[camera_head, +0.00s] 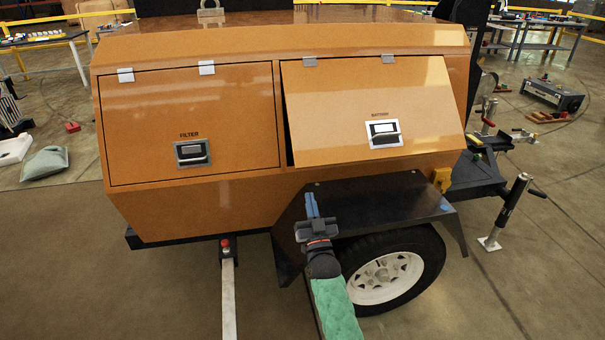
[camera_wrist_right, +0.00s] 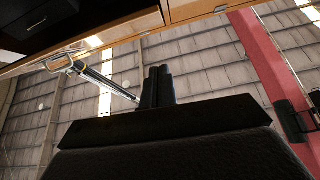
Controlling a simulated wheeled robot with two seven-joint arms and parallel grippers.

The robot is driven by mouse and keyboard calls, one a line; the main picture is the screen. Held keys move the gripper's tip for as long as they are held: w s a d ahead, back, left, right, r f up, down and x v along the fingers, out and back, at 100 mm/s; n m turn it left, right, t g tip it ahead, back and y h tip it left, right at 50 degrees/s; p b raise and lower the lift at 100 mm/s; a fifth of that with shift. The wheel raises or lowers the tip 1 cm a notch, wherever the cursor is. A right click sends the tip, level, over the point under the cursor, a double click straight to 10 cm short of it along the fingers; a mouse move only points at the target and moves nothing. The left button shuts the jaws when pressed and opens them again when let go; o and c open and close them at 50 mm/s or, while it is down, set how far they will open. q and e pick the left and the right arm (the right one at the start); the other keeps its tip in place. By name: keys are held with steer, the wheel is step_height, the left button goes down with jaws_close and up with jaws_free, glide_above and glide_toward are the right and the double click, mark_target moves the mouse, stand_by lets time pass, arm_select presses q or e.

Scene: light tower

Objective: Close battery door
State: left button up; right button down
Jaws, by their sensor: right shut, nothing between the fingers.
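The battery door (camera_head: 372,106) is the right-hand orange panel on the light tower, hinged along its top edge. It stands slightly ajar, with a dark gap along its left side. Its latch handle (camera_head: 383,134) sits low on the panel under the BATTERY label. My right gripper (camera_head: 312,205) is below the door, in front of the black fender, with its blue fingers shut, empty and pointing up. It is apart from the door. In the right wrist view the closed fingers (camera_wrist_right: 158,86) show dark, with orange panel edges above them. My left gripper is not in view.
The filter door (camera_head: 190,122) to the left lies flush in its frame. The black fender (camera_head: 385,200) and the wheel (camera_head: 385,278) are beside my right gripper. A jack stand (camera_head: 509,212) stands at the right. Open floor lies in front of the trailer.

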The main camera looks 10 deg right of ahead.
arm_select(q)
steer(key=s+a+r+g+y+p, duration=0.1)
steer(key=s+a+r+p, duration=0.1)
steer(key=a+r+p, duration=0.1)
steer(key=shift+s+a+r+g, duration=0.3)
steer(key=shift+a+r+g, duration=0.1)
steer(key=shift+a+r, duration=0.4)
arm_select(e)
steer(key=w+r, duration=0.2)
steer(key=w, duration=0.9)
steer(key=shift+w+a+r+n+y, duration=0.15)
steer(key=shift+w+a+n+y, duration=0.15)
steer(key=shift+a, duration=0.15)
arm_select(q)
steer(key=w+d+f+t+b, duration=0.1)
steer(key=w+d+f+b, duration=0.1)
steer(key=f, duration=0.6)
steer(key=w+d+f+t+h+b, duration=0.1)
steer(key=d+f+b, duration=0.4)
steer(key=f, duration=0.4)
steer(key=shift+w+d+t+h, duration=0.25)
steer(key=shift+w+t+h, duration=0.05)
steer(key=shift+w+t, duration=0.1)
arm_select(e)
steer(key=w+f, duration=0.6)
steer(key=w, duration=0.2)
steer(key=shift+a+f, duration=0.3)
steer(key=shift+f, duration=0.1)
